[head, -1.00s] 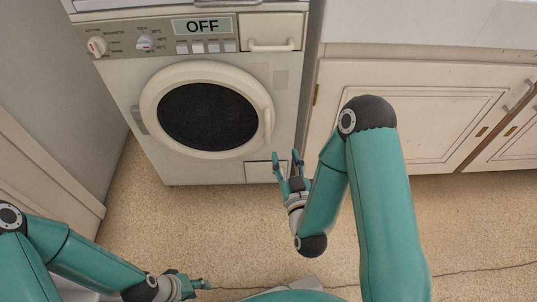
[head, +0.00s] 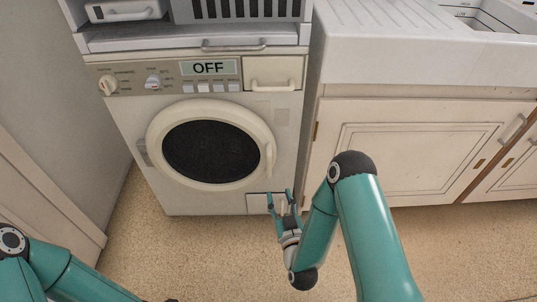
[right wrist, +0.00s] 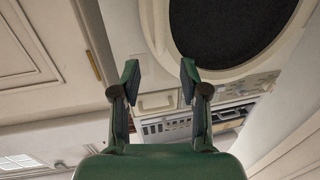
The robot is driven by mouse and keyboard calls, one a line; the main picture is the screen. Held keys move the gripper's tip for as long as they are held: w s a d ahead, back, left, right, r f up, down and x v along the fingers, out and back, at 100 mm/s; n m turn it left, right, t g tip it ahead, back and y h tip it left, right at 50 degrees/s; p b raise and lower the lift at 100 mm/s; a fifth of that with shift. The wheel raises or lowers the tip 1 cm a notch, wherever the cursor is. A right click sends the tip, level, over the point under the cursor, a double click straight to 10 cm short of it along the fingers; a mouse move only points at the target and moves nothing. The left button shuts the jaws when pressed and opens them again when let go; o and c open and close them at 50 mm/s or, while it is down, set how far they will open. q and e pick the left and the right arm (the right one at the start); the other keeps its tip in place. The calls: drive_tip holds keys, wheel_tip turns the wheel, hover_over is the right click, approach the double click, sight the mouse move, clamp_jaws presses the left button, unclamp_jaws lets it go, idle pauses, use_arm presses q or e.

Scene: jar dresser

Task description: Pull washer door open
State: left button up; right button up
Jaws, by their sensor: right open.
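The washer (head: 130,148) stands against the back, with its display reading OFF. Its round door (head: 160,115) has a cream ring around dark glass and looks shut. The door handle (head: 268,160) is on the ring's right side. In the right wrist view the door ring (right wrist: 160,30) shows at the top, right of centre. My right gripper (head: 280,196) is open and empty, below and slightly right of the handle, in front of the washer's lower right corner. My left arm enters at the lower left; its gripper is almost wholly cut off by the bottom edge.
A cream cabinet (head: 415,150) under a white sink counter (head: 420,60) stands right of the washer. A detergent drawer (head: 273,73) is at the washer's upper right. The speckled floor (head: 190,245) in front is clear.

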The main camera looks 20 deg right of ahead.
sight(270, 165)
drive_tip(key=w, duration=0.4)
drive_tip(key=w+b, duration=0.1)
drive_tip(key=w, duration=0.4)
drive_tip(key=w+d+b, duration=0.1)
drive_tip(key=w, duration=0.4)
drive_tip(key=shift+w+d, duration=0.1)
drive_tip(key=shift+w, duration=0.05)
use_arm(q)
drive_tip(key=shift+f, duration=0.3)
use_arm(e)
clamp_jaws()
